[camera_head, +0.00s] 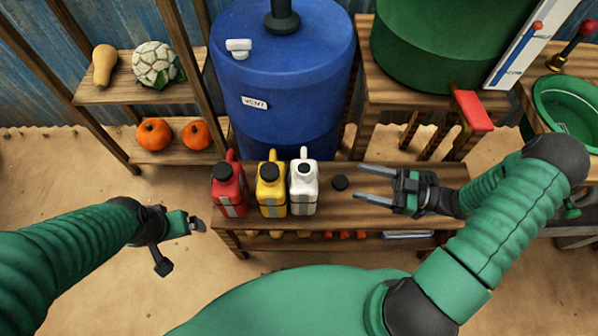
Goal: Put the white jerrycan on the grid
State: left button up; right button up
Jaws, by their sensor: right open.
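The white jerrycan (303,188) stands upright on the wooden bench (437,216), at the right end of a row of jerrycans. Its black cap and white handle show. My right gripper (367,182) is open and empty over the bench, to the right of the white jerrycan. Its fingers point left towards the jerrycan but stay apart from it. My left gripper (182,243) is away from the bench at the left, over sandy ground; I cannot tell whether its jaws are open. I cannot make out a grid with certainty.
A yellow jerrycan (271,189) stands close beside the white one, with a red jerrycan (229,190) further left. A blue barrel (283,85) stands behind the bench.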

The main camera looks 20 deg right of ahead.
aim_at(312, 174)
jog(key=b+x, duration=0.1)
jog(key=x, duration=0.4)
jog(key=b+x, duration=0.1)
jog(key=x, duration=0.4)
jog(key=s+b+x, duration=0.1)
jog(key=b+x, duration=0.1)
jog(key=x, duration=0.3)
jog(key=shift+w+a+f, duration=0.2)
jog(key=shift+a+f, duration=0.1)
jog(key=shift+a, duration=0.25)
jog(key=shift+w+a+r, duration=0.1)
jog(key=shift+w+a, duration=0.2)
jog(key=shift+a, duration=0.1)
grip_shut()
